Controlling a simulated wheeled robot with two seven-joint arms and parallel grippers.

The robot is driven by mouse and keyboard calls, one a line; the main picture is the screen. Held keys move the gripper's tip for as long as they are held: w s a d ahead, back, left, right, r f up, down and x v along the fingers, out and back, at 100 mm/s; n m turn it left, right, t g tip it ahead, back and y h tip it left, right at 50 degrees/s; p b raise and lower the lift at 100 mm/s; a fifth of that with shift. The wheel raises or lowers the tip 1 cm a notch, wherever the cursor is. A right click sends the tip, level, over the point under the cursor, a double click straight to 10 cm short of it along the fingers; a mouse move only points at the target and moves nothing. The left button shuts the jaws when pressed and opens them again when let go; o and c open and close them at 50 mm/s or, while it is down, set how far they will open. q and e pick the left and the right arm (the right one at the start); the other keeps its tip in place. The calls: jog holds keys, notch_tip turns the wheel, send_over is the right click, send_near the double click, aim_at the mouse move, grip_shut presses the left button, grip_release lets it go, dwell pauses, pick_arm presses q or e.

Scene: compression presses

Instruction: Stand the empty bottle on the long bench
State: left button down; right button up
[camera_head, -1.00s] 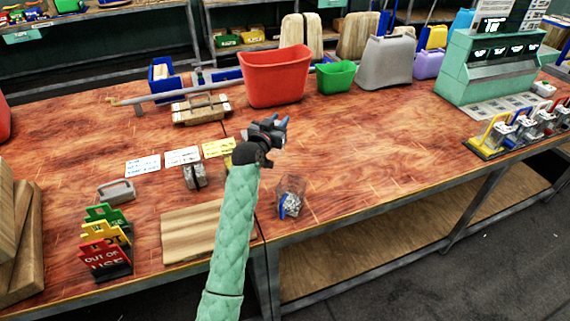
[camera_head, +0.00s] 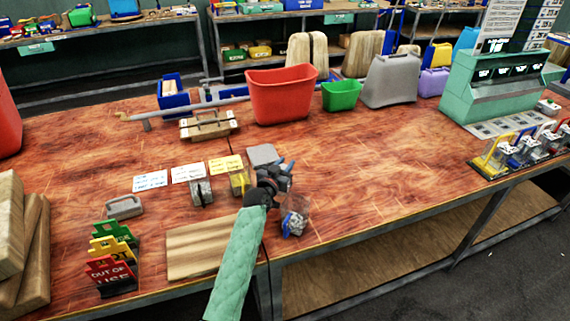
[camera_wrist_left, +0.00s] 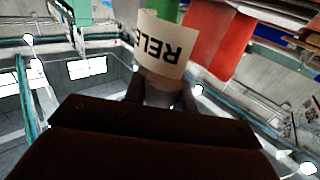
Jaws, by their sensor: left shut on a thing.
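My left gripper (camera_head: 284,166) is low over the long bench (camera_head: 370,190), near its middle. In the left wrist view it is shut on a bottle (camera_wrist_left: 163,55) with a white label. The label reads "RELE" upside down, and the clear part below it sits between the fingers. The head view does not clearly show the bottle, which seems hidden by the gripper. I cannot tell whether its base touches the bench. My right gripper is not in view.
A clear container (camera_head: 296,222) with grey and blue bits stands just right of my wrist. A yellow item (camera_head: 239,181) and a grey pad (camera_head: 262,155) are close by. A red tub (camera_head: 283,95) and a green tub (camera_head: 341,95) stand behind. The bench's right middle is clear.

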pick_arm(q)
jog(key=shift+f, duration=0.1)
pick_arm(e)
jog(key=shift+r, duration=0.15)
pick_arm(q)
jog(key=c, duration=1.1)
grip_release()
jog(key=shift+c, duration=0.2)
jog(key=shift+s+a, duration=0.25)
jog(key=shift+s, duration=0.25)
jog(key=b+v, duration=0.3)
jog(key=v, duration=0.8)
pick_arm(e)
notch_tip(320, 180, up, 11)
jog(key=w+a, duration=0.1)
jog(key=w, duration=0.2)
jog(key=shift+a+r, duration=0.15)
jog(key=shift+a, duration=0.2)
